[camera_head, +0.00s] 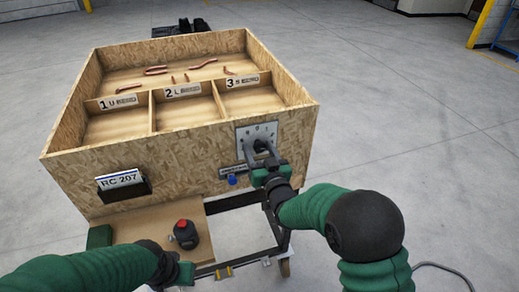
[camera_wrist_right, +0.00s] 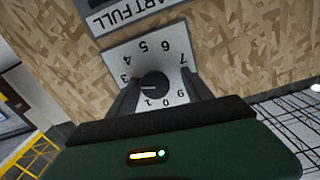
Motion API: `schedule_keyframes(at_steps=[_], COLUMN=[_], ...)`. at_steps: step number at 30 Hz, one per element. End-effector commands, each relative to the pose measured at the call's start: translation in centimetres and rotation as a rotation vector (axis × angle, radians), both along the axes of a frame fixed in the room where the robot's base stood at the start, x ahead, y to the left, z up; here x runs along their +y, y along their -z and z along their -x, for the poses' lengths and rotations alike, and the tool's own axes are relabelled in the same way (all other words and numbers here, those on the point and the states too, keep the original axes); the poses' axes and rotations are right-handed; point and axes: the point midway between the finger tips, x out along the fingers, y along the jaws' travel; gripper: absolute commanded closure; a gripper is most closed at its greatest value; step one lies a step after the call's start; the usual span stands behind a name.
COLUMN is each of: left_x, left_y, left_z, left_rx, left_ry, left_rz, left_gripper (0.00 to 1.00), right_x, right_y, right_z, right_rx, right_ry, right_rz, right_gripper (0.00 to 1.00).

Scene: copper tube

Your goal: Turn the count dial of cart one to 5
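The count dial (camera_head: 262,146) is a black knob on a pale numbered plate on the front of the wooden cart (camera_head: 190,160), at its right side. In the right wrist view the dial knob (camera_wrist_right: 153,87) has a white mark pointing left, near the 3; the 2 is hidden. My right gripper (camera_head: 259,152) is in front of the plate. In the right wrist view its fingers (camera_wrist_right: 161,84) are open on either side of the knob, with gaps visible. My left gripper (camera_head: 172,268) is low at the bottom; its fingers are not clear.
A black device with a red button (camera_head: 184,232) stands on a wooden shelf (camera_head: 140,229) below the cart box. A blue button (camera_head: 232,180) is left of my right gripper. A label RC 207 (camera_head: 120,179) is at the left front. Copper tubes (camera_head: 155,70) lie in the box.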

Motion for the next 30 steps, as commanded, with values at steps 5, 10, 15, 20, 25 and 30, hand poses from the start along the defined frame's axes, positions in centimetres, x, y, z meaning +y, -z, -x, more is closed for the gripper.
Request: schedule_keyframes(at_steps=[5, 10, 15, 20, 25, 30], left_x=[0.01, -0.01, -0.01, 0.0, -0.01, -0.01], left_y=[0.0, 0.0, -0.01, -0.01, 0.08, 0.55], left_z=[0.0, 0.0, -0.01, 0.0, -0.01, -0.01], left_rx=[0.0, 0.0, 0.0, 0.0, 0.0, 0.0], left_ry=[0.0, 0.0, 0.0, 0.0, 0.0, 0.0], left_rz=[0.0, 0.0, 0.0, 0.0, 0.0, 0.0], left_gripper=[1.0, 1.0, 1.0, 1.0, 1.0, 1.0], right_x=[-0.32, -0.34, -0.35, -0.33, -0.31, -0.37], right_y=[-0.1, -0.14, -0.14, -0.14, -0.12, -0.04], right_z=[0.08, 0.16, 0.16, 0.15, 0.17, 0.14], right_rx=[-0.001, -0.002, -0.001, -0.002, -0.001, 0.009], right_ry=[-0.001, -0.001, 0.004, 0.003, 0.001, 0.003], right_rz=[-0.003, -0.003, 0.0, 0.0, -0.007, -0.041], right_gripper=[0.66, 0.88, 1.0, 1.0, 1.0, 1.0])
